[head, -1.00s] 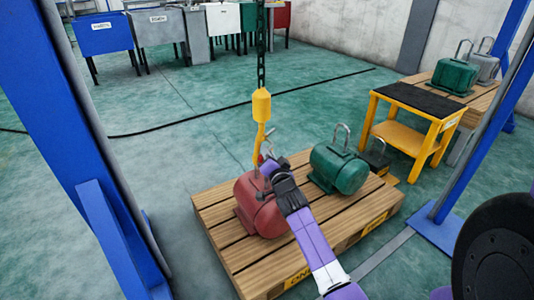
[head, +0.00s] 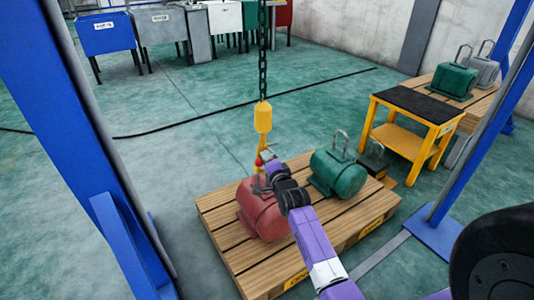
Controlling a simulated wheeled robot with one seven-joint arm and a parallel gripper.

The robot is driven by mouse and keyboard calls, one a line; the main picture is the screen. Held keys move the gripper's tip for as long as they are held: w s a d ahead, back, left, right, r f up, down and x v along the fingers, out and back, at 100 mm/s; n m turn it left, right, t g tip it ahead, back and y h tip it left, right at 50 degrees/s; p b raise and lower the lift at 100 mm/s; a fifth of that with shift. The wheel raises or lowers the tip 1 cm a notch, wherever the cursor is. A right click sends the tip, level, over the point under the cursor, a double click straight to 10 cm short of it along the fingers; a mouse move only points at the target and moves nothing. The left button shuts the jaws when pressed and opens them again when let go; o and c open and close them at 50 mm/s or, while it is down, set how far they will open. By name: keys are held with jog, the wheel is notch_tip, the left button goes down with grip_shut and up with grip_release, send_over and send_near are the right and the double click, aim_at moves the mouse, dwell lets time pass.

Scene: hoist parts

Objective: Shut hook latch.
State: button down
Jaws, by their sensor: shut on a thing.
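A yellow hoist hook (head: 260,143) hangs from a dark chain above the red motor (head: 262,212), which sits on the left part of the pallet. The hook's small red latch (head: 258,162) shows at the hook's lower part, close to my fingers. My gripper (head: 268,164) reaches in from the right, beside the hook and just above the red motor. It is shut on the latch. The fingertips are small here, and my wrist hides part of the motor's top and the hook's lower end.
A green motor (head: 338,172) with a lifting loop stands on the wooden pallet (head: 240,266), right of my wrist. A yellow cart (head: 412,120) stands behind it. Blue posts rise at the left (head: 75,130) and right (head: 470,140).

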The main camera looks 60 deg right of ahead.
jog(key=m+p, duration=0.1)
jog(key=r+m+y+p, duration=0.1)
jog(key=m+p, duration=0.2)
jog(key=p, duration=0.1)
jog(key=shift+r+m+y, duration=0.3)
jog(key=shift+r+y, duration=0.1)
jog(key=m+p, duration=0.1)
jog(key=r+m+y+p, duration=0.1)
jog(key=shift+s+d+m+t+p, duration=0.15)
jog(key=shift+m+t+p, duration=0.15)
jog(key=shift+p, duration=0.05)
jog(key=shift+s+d+r+m+y+p, duration=0.15)
jog(key=shift+m+y+p, duration=0.1)
jog(key=shift+m+p, duration=0.2)
jog(key=shift+d+r+m+y+p, duration=0.15)
jog(key=shift+m+y+p, duration=0.15)
jog(key=shift+m, duration=0.25)
jog(key=c, duration=1.5)
grip_release()
jog(key=shift+s, duration=0.1)
jog(key=p+v, duration=0.2)
jog(key=v, duration=0.5)
jog(key=shift+s+a+p, duration=0.15)
jog(key=shift+s+p, duration=0.15)
